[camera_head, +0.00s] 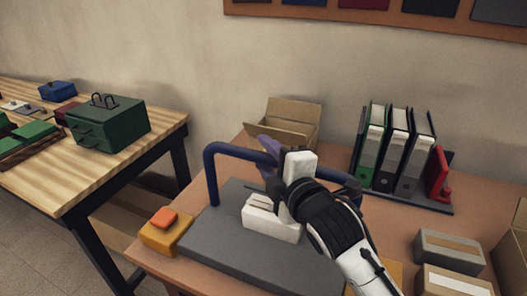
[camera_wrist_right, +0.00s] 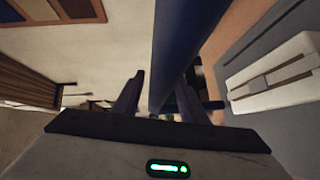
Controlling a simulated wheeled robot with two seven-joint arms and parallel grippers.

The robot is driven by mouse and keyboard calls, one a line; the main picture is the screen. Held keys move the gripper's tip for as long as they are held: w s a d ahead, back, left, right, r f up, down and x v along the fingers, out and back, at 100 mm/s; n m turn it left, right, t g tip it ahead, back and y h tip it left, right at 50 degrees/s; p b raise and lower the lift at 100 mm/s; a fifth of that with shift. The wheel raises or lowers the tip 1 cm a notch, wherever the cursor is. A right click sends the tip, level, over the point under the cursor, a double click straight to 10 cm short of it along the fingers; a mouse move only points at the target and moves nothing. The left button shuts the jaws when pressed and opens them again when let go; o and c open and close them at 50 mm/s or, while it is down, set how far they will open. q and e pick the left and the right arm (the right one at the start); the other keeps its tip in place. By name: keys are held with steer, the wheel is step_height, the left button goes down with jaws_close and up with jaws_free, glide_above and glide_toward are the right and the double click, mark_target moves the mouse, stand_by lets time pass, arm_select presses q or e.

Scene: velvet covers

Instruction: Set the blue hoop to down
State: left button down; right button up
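The blue hoop (camera_head: 232,151) stands raised over a grey base plate (camera_head: 222,228) on the brown table. Its left leg and part of its top bar show; my right arm hides some of the rest. My right gripper (camera_head: 267,158) is at the hoop's top bar. In the right wrist view the hoop's bar (camera_wrist_right: 178,50) runs down the picture to the space between the two fingers (camera_wrist_right: 160,100). The fingers are apart, with a visible gap beside the bar on the left. I cannot tell whether a finger touches it. My left gripper is not in view.
A white slotted block (camera_head: 272,222) sits on the plate. An open cardboard box (camera_head: 290,120) and several binders (camera_head: 396,150) stand behind. A yellow block with an orange top (camera_head: 165,232) is at left; boxes (camera_head: 450,254) are at right. A green toolbox (camera_head: 108,125) stands on the wooden bench.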

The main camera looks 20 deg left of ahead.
steer(key=shift+x, duration=0.9)
jaws_close()
steer(key=shift+w, duration=0.15)
